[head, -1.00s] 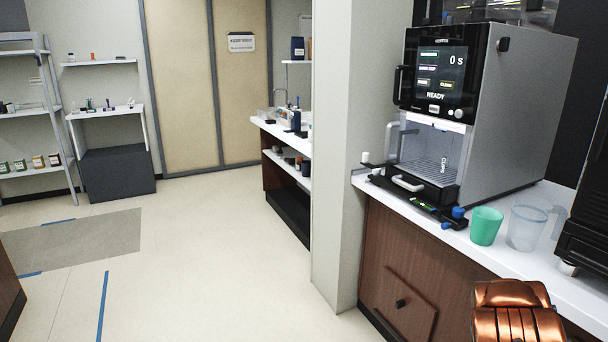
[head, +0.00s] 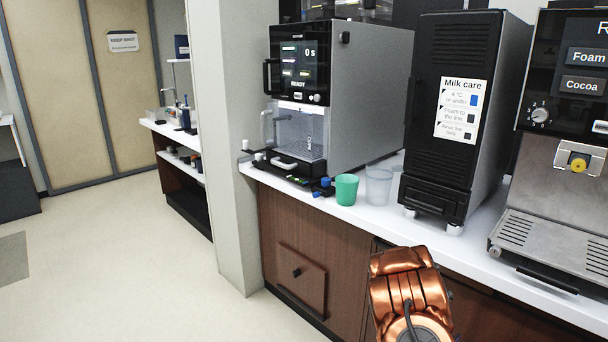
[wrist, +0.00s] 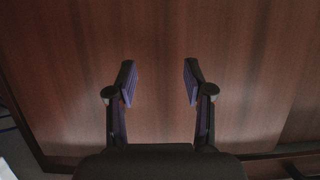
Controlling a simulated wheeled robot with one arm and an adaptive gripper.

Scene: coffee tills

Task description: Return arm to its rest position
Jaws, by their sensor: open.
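In the wrist view my gripper (wrist: 159,83) is open and empty. Its two dark fingers with purple pads stand apart in front of brown wood panelling. In the head view my copper-coloured arm (head: 408,290) shows at the bottom, in front of the wooden cabinet (head: 330,240) and below the counter top. My fingers are hidden in the head view.
The white counter (head: 468,246) carries a coffee machine (head: 370,95), a green cup (head: 346,189), a clear pitcher (head: 378,187), a black milk cooler (head: 460,110) and a foam and cocoa machine (head: 565,170). A pillar (head: 222,140) stands at left. The floor (head: 110,260) at left is clear.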

